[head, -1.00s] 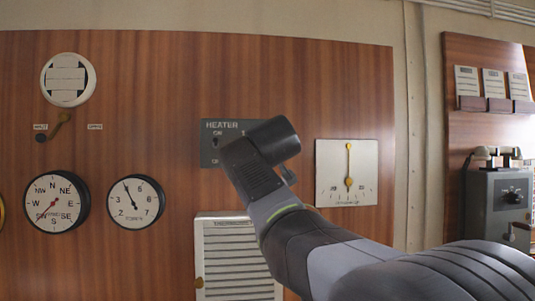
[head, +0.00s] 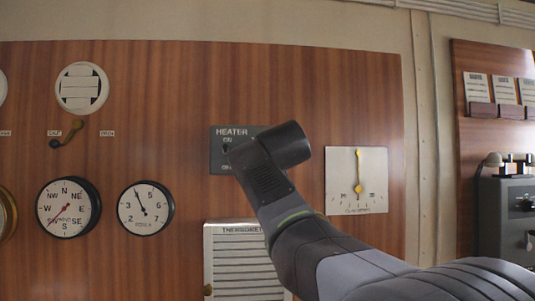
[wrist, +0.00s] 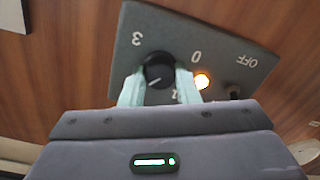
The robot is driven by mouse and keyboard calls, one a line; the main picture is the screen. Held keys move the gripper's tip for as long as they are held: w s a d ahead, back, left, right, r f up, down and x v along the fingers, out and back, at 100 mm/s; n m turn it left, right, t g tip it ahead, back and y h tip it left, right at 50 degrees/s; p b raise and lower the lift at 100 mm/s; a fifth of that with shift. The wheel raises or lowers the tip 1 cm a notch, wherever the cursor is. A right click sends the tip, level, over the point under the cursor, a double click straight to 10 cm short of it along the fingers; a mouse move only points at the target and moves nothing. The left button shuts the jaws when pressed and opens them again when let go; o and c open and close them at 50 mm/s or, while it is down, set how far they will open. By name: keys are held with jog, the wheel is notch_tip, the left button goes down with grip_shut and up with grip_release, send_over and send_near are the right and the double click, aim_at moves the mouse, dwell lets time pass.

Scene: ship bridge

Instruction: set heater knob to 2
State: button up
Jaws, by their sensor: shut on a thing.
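The grey heater panel (head: 218,160) is on the wood wall, partly hidden behind my arm in the head view. In the wrist view the panel (wrist: 150,28) appears turned nearly upside down, with its black knob (wrist: 158,68) between the two pale fingers of my gripper (wrist: 159,82). The gripper is shut on the knob. A pale line on the knob points to the lower left in that view. The marks 3 and 0 are readable; another mark by the right finger is partly hidden. In the head view the fingers and the knob are hidden.
A lit lamp (wrist: 203,80) and a toggle switch (wrist: 233,91) near the word OFF sit beside the knob. A white-faced gauge (head: 357,190) is right of my arm. A louvred white box (head: 240,262) is below, and round dials (head: 146,208) are on the left.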

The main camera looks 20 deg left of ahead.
jog(key=o, duration=1)
jog(key=b+v, duration=0.2)
jog(key=v, duration=1.1)
jog(key=shift+s+d, duration=0.25)
jog(key=shift+s, duration=0.1)
jog(key=shift+w, duration=0.1)
jog(key=p+x, duration=0.2)
jog(key=x, duration=1.1)
jog(key=shift+w+a, duration=0.3)
jog(key=shift+s, duration=0.1)
